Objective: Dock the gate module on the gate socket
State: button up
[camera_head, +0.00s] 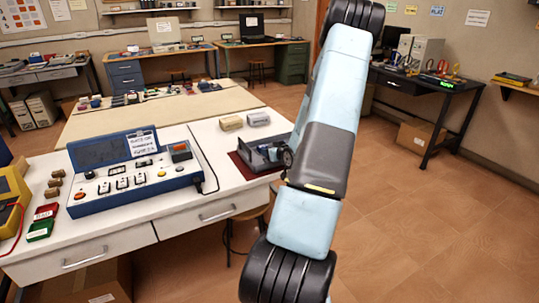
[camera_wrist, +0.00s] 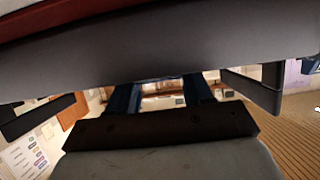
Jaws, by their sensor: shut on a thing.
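My gripper (camera_head: 276,151) is low over the maroon mat (camera_head: 245,174) at the right end of the white bench. It is at a dark grey piece (camera_head: 258,157) on that mat. In the wrist view, my gripper's two blue fingers (camera_wrist: 160,84) reach up to a wide grey body (camera_wrist: 165,48), and their tips are hidden. The gripper is shut on this grey piece; I cannot tell whether it is the gate module. A blue console (camera_head: 135,186) with a raised lid, a card and small switch units stands left of the mat. I cannot pick out the gate socket.
Two small blocks, tan (camera_head: 231,123) and grey (camera_head: 258,118), lie behind the mat. A yellow meter (camera_head: 12,200), red and green boxes (camera_head: 41,228) and several brown blocks lie left of the console.

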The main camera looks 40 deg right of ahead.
jog(key=shift+s+f, duration=0.15)
jog(key=shift+f, duration=0.6)
jog(key=shift+f, duration=0.4)
jog(key=o, duration=1)
jog(key=shift+s, duration=0.1)
jog(key=o, duration=0.3)
jog(key=shift+f, duration=0.15)
jog(key=shift+s, duration=0.1)
